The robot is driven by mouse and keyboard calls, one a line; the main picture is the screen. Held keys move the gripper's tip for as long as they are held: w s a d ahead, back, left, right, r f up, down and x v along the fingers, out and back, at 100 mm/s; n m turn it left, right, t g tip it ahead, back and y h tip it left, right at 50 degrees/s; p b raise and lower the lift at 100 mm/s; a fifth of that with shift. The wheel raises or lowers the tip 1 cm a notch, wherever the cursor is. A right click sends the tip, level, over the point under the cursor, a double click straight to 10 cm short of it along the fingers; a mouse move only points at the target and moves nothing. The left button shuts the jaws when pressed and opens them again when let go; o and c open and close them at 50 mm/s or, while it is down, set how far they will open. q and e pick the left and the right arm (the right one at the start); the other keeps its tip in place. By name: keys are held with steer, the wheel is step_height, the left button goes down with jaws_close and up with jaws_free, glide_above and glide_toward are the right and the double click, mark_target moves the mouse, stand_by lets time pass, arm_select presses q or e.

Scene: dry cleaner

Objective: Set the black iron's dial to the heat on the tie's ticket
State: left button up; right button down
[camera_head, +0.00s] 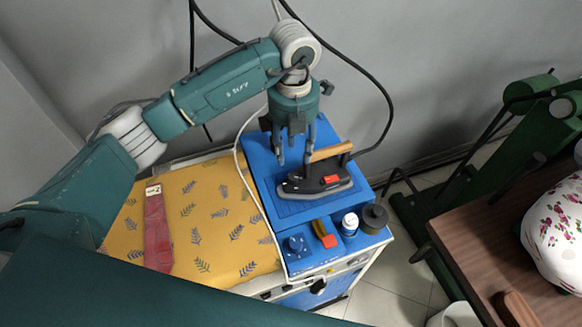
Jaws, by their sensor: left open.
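The black iron (338,187) rests on the blue top of the ironing station, with a wooden handle (332,151) and a red part on its side. I cannot make out its dial or any setting. My left gripper (295,160) points down with fingers apart, just above the iron's left end and beside the handle; it holds nothing, and I cannot tell if a finger touches the iron. A red tie (157,235) lies on the yellow patterned board. A small pale ticket (153,190) is at its upper end, too small to read. My right gripper is out of view.
Cables hang behind. A brown table (480,225) with floral cloth (558,225) stands right, beside a green machine (545,125).

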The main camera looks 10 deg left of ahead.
mark_target(293, 176)
arm_select(q)
step_height(293, 176, down, 9)
steer(key=p, duration=0.3)
steer(key=shift+s+f+p, duration=0.1)
steer(key=shift+f+p, duration=0.05)
steer(key=shift+p, duration=0.2)
steer(key=shift+d+f, duration=0.1)
steer(key=shift+f, duration=0.35)
steer(key=shift+c, duration=0.5)
